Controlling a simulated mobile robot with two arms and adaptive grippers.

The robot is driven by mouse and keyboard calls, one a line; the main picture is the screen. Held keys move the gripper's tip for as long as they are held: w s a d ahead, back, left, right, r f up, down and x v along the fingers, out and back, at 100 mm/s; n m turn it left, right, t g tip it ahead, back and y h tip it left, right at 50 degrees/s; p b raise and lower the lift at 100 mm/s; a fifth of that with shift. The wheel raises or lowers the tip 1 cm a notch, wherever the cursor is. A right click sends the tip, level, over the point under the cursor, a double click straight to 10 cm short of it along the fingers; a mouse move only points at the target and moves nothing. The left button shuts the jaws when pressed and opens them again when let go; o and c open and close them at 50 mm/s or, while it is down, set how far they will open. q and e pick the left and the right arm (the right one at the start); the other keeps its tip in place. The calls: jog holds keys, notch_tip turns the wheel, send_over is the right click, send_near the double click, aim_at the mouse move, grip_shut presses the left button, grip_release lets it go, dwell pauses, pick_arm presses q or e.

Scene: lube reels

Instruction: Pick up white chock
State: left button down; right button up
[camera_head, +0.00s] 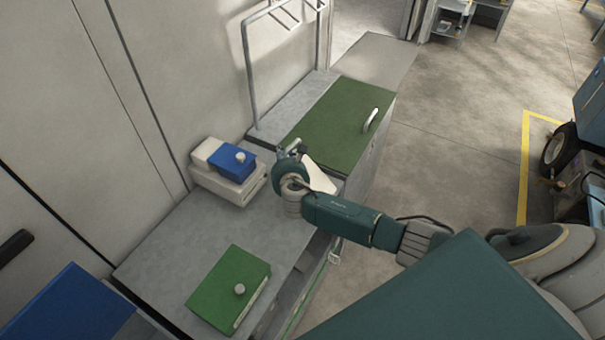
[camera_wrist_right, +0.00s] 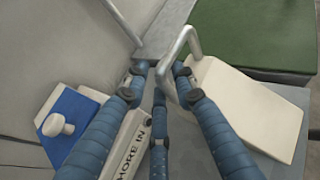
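The white chock (camera_head: 320,177) is a pale wedge on the grey bench top, partly hidden by my right gripper in the head view. In the right wrist view the chock (camera_wrist_right: 250,108) lies at the right, its sloping face up. A bent metal handle (camera_wrist_right: 187,42) stands at its left edge. My right gripper (camera_head: 291,158) is just left of the chock. In the wrist view its blue fingers (camera_wrist_right: 160,82) are apart, with the near end of the handle showing between their tips; contact cannot be told. My left gripper is not in view.
A white box (camera_head: 228,187) with lettering carries a blue knobbed block (camera_head: 232,162) near the wall. A green knobbed block (camera_head: 228,288) lies at the bench front. A green lid with a handle (camera_head: 335,125) and a metal rail frame (camera_head: 247,60) stand behind. The bench middle is clear.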

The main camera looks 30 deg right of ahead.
jog(key=shift+c, duration=0.5)
grip_shut()
jog(key=shift+w+r, duration=0.1)
jog(key=shift+r, duration=0.05)
jog(key=shift+r, duration=0.1)
